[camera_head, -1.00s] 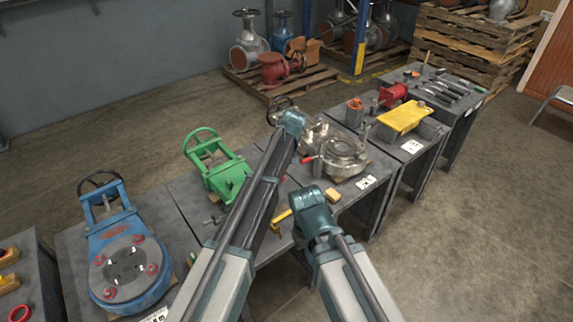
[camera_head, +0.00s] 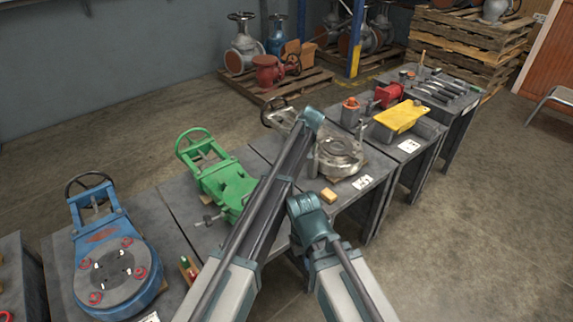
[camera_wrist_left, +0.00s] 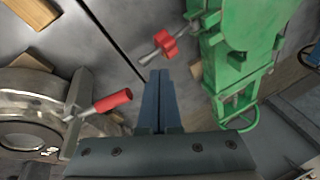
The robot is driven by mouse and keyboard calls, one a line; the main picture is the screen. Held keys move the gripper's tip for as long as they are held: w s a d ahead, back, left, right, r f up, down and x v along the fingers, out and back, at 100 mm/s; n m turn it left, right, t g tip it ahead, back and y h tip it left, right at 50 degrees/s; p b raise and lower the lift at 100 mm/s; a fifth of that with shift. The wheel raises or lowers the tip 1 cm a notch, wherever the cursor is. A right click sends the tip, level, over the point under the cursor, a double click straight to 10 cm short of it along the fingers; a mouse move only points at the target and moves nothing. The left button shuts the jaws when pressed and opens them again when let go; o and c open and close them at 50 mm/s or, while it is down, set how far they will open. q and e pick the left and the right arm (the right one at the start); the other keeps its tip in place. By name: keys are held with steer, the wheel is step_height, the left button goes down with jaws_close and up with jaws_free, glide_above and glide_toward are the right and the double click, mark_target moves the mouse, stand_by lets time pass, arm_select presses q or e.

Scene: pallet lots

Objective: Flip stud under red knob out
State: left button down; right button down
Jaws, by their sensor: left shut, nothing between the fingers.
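The red knob (camera_wrist_left: 165,43) is a lobed star knob on a thin grey stud (camera_wrist_left: 150,57) in the left wrist view. It lies beside the green valve body (camera_wrist_left: 238,50), on its left in that view, with the stud's bare end pointing away from the body. My left gripper (camera_wrist_left: 160,75) is shut and empty, its fingertips just below the stud and apparently apart from it. In the head view the green valve (camera_head: 222,185) stands on a grey table; my left arm hides the red knob and left gripper. My right gripper is not in view.
A blue valve (camera_head: 118,270) stands left in the head view. A yellow-topped part (camera_head: 400,117) and a small yellow block (camera_head: 328,195) are on tables right. Tables stand close together.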

arm_select(q)
steer(key=shift+w+d+f, duration=0.2)
steer(key=shift+f, duration=0.1)
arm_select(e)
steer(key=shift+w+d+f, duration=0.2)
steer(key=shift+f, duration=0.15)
arm_select(q)
steer(key=shift+r, duration=0.1)
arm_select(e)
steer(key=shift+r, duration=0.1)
